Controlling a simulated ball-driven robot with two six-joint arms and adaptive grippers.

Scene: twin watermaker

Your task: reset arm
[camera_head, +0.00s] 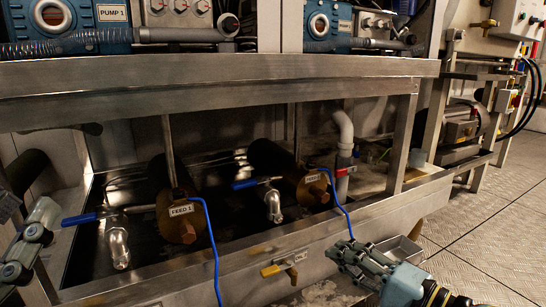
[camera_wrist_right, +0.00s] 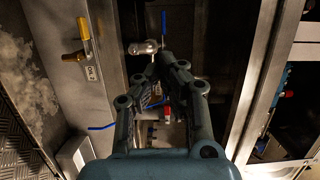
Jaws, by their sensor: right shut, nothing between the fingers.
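My right gripper (camera_head: 342,250) is in the lower right of the head view, in front of the steel frame's lower rail. It is shut and empty. In the right wrist view its fingers (camera_wrist_right: 162,62) come together near the top middle, with a metal tap behind them. My left gripper (camera_head: 28,243) is partly in view at the left edge of the head view, near a blue-handled valve; its fingertips are not clear enough to tell open from shut.
The FEED 1 housing (camera_head: 181,219) and a second feed housing (camera_head: 313,189) sit in the tray, with blue-handled valves and blue tubes. A yellow-handled valve (camera_head: 284,266) is on the front rail. Metal flooring (camera_head: 490,225) at the right is clear.

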